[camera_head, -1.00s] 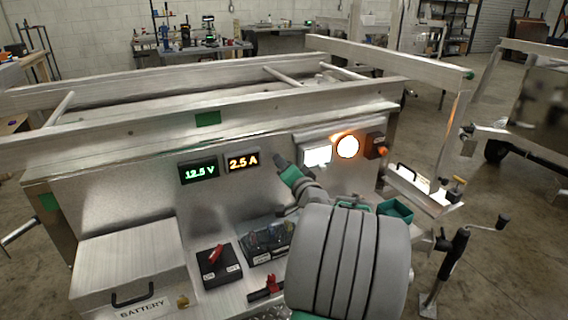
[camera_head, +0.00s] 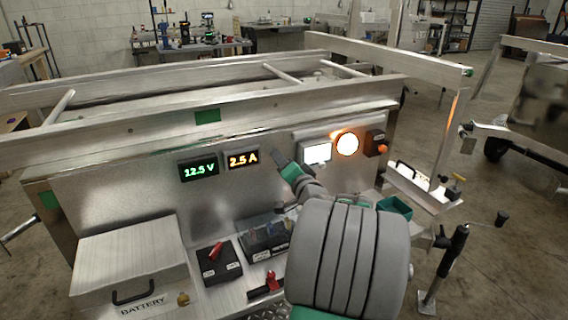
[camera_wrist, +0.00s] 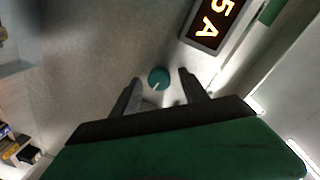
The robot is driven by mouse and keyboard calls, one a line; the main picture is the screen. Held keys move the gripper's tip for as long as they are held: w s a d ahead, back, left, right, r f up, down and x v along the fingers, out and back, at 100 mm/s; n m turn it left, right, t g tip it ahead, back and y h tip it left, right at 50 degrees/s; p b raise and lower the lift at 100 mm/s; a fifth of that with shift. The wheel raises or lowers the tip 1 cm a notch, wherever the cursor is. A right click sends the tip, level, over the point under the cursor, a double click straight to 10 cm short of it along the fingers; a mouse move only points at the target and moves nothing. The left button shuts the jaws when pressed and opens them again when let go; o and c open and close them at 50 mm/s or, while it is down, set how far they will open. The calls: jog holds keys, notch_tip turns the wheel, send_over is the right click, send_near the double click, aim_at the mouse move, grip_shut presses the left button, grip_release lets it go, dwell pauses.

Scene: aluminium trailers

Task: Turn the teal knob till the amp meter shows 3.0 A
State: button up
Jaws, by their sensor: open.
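The amp meter (camera_head: 243,160) is lit orange and reads 2.5 A on the trailer's front panel. Part of it also shows in the wrist view (camera_wrist: 209,24), turned on its side. The teal knob (camera_wrist: 158,77) shows in the wrist view as a small round cap with a pale pointer line. My gripper (camera_wrist: 160,80) is open, with one finger on each side of the knob in the picture. I cannot tell whether either finger touches it. In the head view my gripper (camera_head: 281,160) is close to the panel, right of the amp meter, and the knob is hidden there.
A green voltmeter (camera_head: 198,169) reads 12.5 V left of the amp meter. A white lit panel (camera_head: 317,153) and a round lit lamp (camera_head: 347,144) are to the right. Below are a red-handled switch box (camera_head: 219,264), a fuse box (camera_head: 266,241) and a battery box (camera_head: 130,262).

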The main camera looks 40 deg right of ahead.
jog(key=v, duration=0.7)
jog(key=shift+s, duration=0.4)
jog(key=shift+w+a, duration=0.1)
jog(key=shift+a, duration=0.05)
jog(key=w+a+f+n+g+y+p, duration=0.1)
jog(key=w+a+n+g+y+p, duration=0.2)
jog(key=a, duration=0.6)
jog(key=w+a+n+g+y+p, duration=0.25)
jog(key=a+n+p, duration=0.2)
jog(key=a, duration=0.45)
jog(key=s+a+r+n+g+p, duration=0.1)
jog(key=s+a+n+g+p, duration=0.5)
jog(key=s+a, duration=0.9)
jog(key=shift+s+n+g, duration=0.35)
jog(key=shift+n+g, duration=0.4)
jog(key=shift+g, duration=0.1)
